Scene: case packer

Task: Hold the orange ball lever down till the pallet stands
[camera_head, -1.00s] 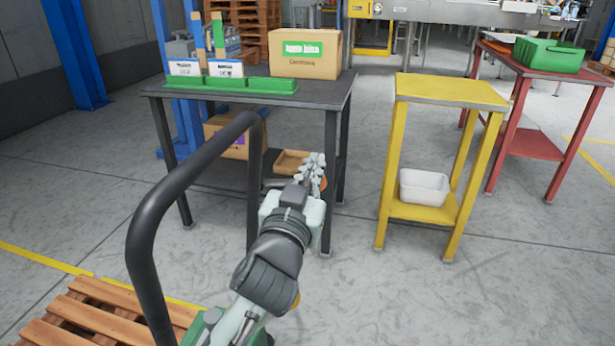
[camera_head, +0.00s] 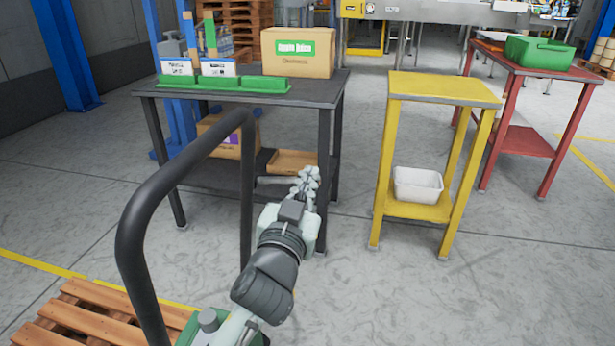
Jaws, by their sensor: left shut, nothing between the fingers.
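My left gripper (camera_head: 307,176) is shut and empty. It reaches forward from the bottom middle of the head view, in front of the dark table's lower right side. The orange ball lever cannot be made out now; the gripper and arm may hide it. A wooden pallet (camera_head: 88,318) lies flat on the floor at the lower left, partly cut off by the frame. A black bent handle bar (camera_head: 135,235) rises from a green machine body (camera_head: 200,338) beside the pallet. My right gripper is not in view.
The dark table (camera_head: 310,97) carries a cardboard box (camera_head: 298,62) and green holders (camera_head: 230,84). A brown box (camera_head: 222,138) sits on its lower shelf. A yellow stand (camera_head: 446,90) holds a white bin (camera_head: 417,185). A red table (camera_head: 515,140) stands right. Floor at the lower right is clear.

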